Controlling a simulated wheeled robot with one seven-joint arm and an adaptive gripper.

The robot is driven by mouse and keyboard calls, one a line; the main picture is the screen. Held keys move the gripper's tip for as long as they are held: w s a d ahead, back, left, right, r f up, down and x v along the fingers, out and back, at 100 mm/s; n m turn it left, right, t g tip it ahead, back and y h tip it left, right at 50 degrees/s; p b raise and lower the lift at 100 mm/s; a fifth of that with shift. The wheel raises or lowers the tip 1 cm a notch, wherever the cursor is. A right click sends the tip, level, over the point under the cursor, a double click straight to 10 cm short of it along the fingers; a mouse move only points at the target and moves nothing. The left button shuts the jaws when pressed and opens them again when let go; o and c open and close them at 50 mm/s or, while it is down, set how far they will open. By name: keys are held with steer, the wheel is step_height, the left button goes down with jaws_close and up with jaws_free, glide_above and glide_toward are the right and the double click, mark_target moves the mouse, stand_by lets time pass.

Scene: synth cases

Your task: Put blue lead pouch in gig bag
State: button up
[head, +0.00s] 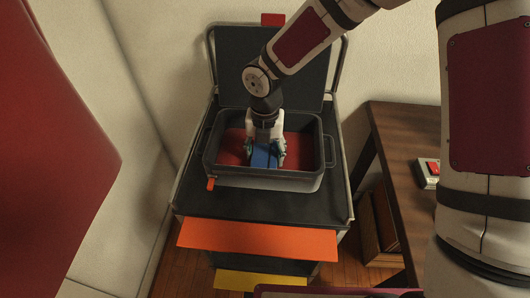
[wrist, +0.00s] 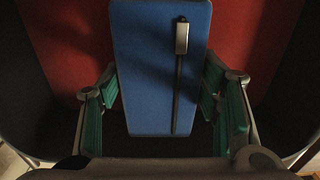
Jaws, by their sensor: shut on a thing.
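The blue lead pouch (wrist: 150,62) is a flat blue block with a dark zip line and a metal pull, seen close up in the wrist view. In the head view the pouch (head: 265,156) shows below my gripper (head: 265,150). My gripper's green-padded fingers (wrist: 162,105) stand on both sides of the pouch and are shut on it. The gig bag (head: 318,180) is an open dark grey case with a red lining. My gripper and the pouch are inside its outline, over the red floor. I cannot tell whether the pouch touches the floor.
The gig bag lies on a dark stand (head: 260,207) with a raised panel (head: 235,60) behind it. Orange (head: 258,240) and yellow flaps show at the front. A wooden table (head: 400,130) with a small red-and-white device (head: 428,172) stands to the right.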

mark_target(266, 152)
steer(key=shift+f, duration=0.15)
steer(key=o, duration=1.2)
steer(key=shift+o, duration=0.2)
step_height(266, 152, up, 12)
steer(key=p, duration=0.2)
steer(key=shift+r, duration=0.2)
steer(key=shift+d, duration=0.1)
